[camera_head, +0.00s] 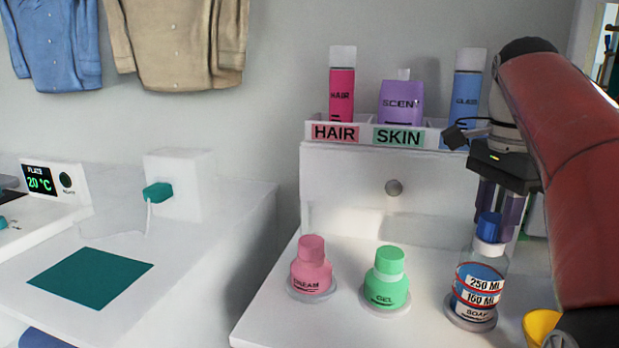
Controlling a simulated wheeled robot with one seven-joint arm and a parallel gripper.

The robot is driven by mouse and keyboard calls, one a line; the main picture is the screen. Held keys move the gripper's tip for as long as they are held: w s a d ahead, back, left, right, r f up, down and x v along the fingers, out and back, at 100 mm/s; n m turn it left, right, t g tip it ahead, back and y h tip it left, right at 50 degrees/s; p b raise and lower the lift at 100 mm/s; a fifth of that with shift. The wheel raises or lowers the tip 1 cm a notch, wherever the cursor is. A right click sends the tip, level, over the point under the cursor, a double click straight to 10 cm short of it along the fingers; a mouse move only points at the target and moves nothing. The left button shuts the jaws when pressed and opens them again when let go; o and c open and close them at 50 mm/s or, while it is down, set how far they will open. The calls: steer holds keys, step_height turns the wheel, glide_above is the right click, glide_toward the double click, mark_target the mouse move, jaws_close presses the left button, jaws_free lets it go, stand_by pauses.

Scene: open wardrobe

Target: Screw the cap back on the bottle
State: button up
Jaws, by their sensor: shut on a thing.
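A clear soap bottle (479,288) with blue contents and volume labels stands upright on a round grey base at the right of the white counter. Its white neck (488,247) is at the top. A blue cap (488,227) is upright directly over the neck; I cannot tell whether it is seated on the threads. My gripper (496,226) points down from above with its purple fingers shut on the blue cap. The fingers partly hide behind the cap and bottle.
A pink cream bottle (311,268) and a green gel bottle (387,280) stand to the left on round bases. A yellow object (540,326) is at the lower right. Behind, a shelf holds a hair bottle (342,92), a scent bottle (401,102) and a blue bottle (466,92).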

steer(key=m, duration=1)
steer(key=shift+m, duration=0.3)
steer(key=o, duration=1.1)
steer(key=shift+c, duration=0.3)
